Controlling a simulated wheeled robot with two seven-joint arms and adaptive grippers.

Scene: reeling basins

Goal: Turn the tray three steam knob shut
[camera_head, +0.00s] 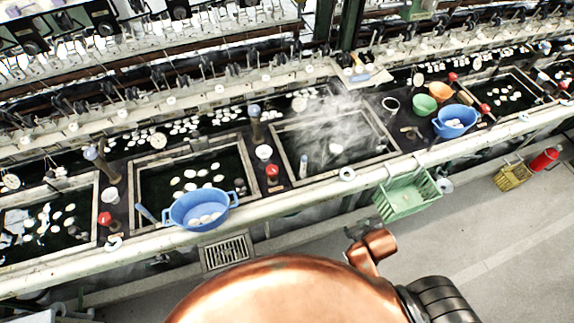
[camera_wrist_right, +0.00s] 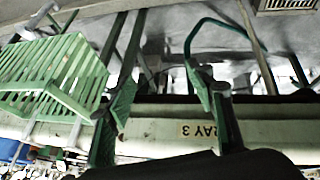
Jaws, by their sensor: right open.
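In the head view steam rises from the middle tray (camera_head: 335,137), a dark basin with a pale frame. A red knob (camera_head: 272,170) stands on the ledge left of it, beside a white cup. No label is readable in the head view, so I cannot tell for certain that it is tray three's knob. In the right wrist view a label (camera_wrist_right: 199,130) reading "RAY 3" is on the pale rail, its start hidden. My right gripper (camera_wrist_right: 165,88) is open and empty, its fingers spread before the rail. No knob shows there. My left gripper is not in view.
A blue basin (camera_head: 199,207) sits at the front edge of the left tray. A green basket (camera_head: 407,194) hangs on the front rail; it also fills the left of the wrist view (camera_wrist_right: 55,72). Other red knobs (camera_head: 104,218) line the bench.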

